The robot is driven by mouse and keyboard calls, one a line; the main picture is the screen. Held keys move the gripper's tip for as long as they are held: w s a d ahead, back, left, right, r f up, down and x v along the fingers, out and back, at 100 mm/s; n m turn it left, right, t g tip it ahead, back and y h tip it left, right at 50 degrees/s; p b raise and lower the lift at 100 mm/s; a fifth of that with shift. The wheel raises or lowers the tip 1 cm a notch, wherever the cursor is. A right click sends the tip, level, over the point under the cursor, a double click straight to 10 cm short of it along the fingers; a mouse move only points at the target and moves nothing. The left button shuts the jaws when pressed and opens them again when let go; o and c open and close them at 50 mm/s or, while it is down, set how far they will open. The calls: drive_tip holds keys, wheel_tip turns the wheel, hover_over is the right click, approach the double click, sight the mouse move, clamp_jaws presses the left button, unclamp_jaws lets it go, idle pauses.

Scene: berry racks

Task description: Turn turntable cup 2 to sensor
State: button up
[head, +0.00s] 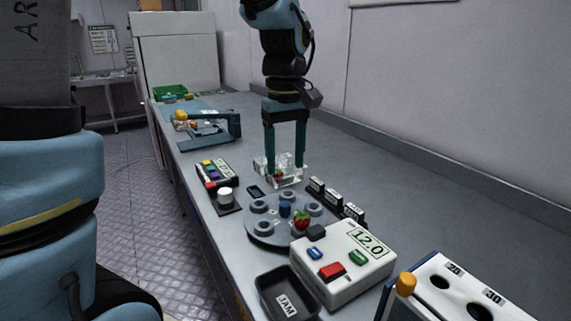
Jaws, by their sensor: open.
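The grey round turntable (256,232) stands on the bench with several dark ring-shaped cups around a blue centre knob (285,209). A red strawberry (301,221) sits at the near right of the turntable. I cannot read cup numbers, so I cannot tell which is cup 2. A small black block (316,233) at the turntable's near right edge, beside the white box, may be the sensor. My gripper (285,168) points down, open, behind the turntable. Its fingertips are at a clear tray (289,182) with something red in it; whether they touch it is unclear.
A white box reading 12.0 (343,272) and a black JAM bin (272,283) stand in front. A white rack with holes (455,290) is at near right. Several small labelled black blocks (333,198) line the turntable's right. A button panel (215,173) is left. Bench right is clear.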

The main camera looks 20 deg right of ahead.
wheel_tip(320, 180, up, 11)
drive_tip(key=p, duration=0.9)
idle(0.4)
